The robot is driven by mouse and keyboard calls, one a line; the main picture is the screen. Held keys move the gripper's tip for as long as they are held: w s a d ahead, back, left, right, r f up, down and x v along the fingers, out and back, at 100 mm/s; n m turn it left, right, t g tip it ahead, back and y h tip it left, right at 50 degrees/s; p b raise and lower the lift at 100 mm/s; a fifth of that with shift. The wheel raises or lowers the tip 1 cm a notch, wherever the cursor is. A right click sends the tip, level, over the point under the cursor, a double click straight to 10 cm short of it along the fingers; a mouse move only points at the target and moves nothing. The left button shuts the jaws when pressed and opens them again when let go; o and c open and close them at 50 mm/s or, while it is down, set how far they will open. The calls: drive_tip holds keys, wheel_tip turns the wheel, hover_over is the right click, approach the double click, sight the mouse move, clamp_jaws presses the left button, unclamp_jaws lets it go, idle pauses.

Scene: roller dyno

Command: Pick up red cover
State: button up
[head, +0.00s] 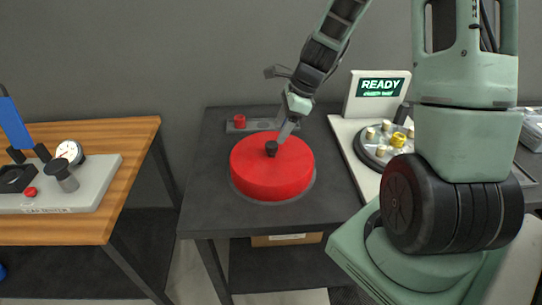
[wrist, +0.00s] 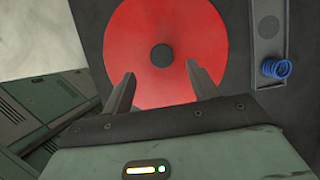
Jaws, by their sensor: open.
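The red cover (head: 262,176) is a thick round disc with a black knob (head: 271,148) at its centre. It lies on a dark table (head: 210,205). In the wrist view the cover (wrist: 150,75) fills the upper middle, with the knob (wrist: 162,57) ahead of the fingertips. My gripper (head: 287,130) is over the cover, close to the knob in the head view. In the wrist view my gripper (wrist: 160,72) is open, its two fingers apart with nothing between them. Whether the fingertips touch the cover is not clear.
Behind the cover lies a grey tray (head: 252,125) with a small red piece (head: 239,120). A blue coil (wrist: 277,67) shows in the wrist view. To the right stand a READY display (head: 378,88) and a round plate with several pegs (head: 372,150). A wooden bench (head: 110,132) is at left.

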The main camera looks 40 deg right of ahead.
sight(272, 144)
drive_tip(key=shift+p+x, duration=0.6)
drive_tip(key=shift+x, duration=3)
drive_tip(key=shift+w, duration=0.15)
drive_tip(key=shift+r, duration=0.1)
clamp_jaws()
